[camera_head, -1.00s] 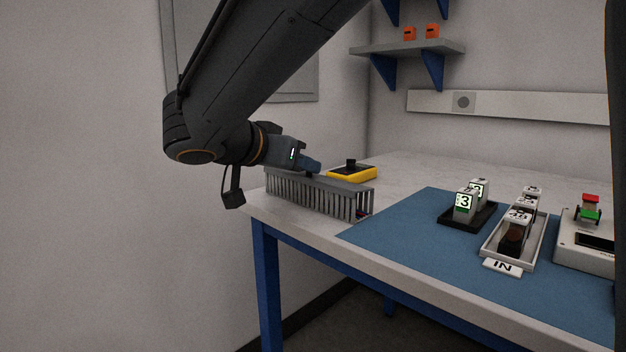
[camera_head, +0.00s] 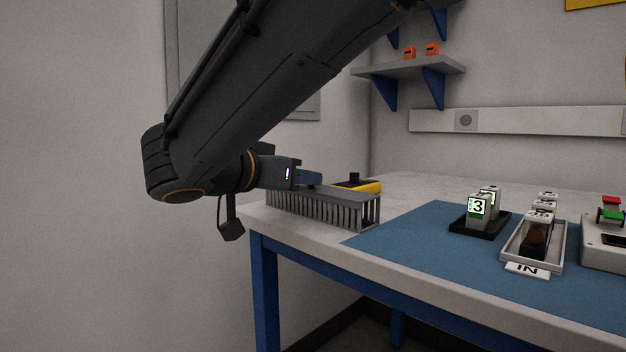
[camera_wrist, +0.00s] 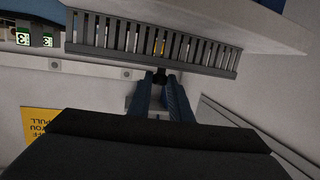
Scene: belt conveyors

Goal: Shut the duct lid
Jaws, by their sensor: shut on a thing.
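The grey slotted duct (camera_head: 322,208) lies along the left part of the table, and its comb-like side also shows in the wrist view (camera_wrist: 130,38). A flat grey strip, seemingly the lid (camera_head: 350,192), runs along its top; I cannot tell whether it is fully seated. My gripper (camera_head: 314,180) is at the duct's top edge, its blue fingers nearly level. In the wrist view my gripper (camera_wrist: 160,80) is shut on a small dark knob (camera_wrist: 159,75) at the duct's edge. The fingers hide part of the knob.
A yellow-and-black device (camera_head: 362,186) stands just behind the duct. On the blue mat (camera_head: 410,240) are a black tray (camera_head: 480,229) with numbered blocks and a white tray (camera_head: 514,252) marked IN. A white box (camera_head: 603,254) with a red-topped part stands at right.

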